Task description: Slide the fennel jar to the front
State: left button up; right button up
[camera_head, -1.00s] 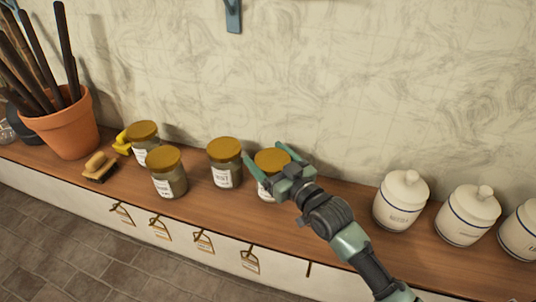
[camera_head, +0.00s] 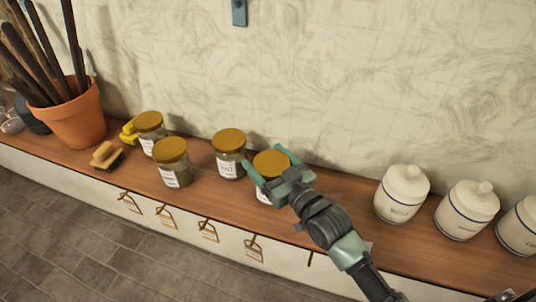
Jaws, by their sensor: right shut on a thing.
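Several glass jars with mustard-gold lids and white labels stand on the wooden shelf (camera_head: 330,195): a back left jar (camera_head: 149,121), a front left jar (camera_head: 172,166), a middle jar (camera_head: 229,150) and a right jar (camera_head: 270,165). The labels are too small to read surely, so I cannot tell which is the fennel jar. My right gripper (camera_head: 265,160) is shut on the right jar, its green fingers at either side of the lid. The gripper body hides part of this jar's front. My left gripper is not in view.
White lidded canisters (camera_head: 402,195) stand to the right. A terracotta pot (camera_head: 80,118) of dark rods, a wooden brush (camera_head: 106,156) and a yellow object (camera_head: 129,132) are at left. Tags (camera_head: 209,230) hang along the shelf's front. The wall closes the back.

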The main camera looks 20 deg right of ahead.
aim_at(261, 170)
jog(key=shift+s+a+f+p, duration=0.1)
jog(key=shift+s+a+p, duration=0.25)
jog(key=shift+s+a, duration=0.35)
jog(key=shift+s+a+p, duration=0.35)
jog(key=shift+s, duration=0.55)
jog(key=o, duration=1.7)
jog(key=shift+b+v, duration=1.5)
jog(key=shift+v, duration=2.35)
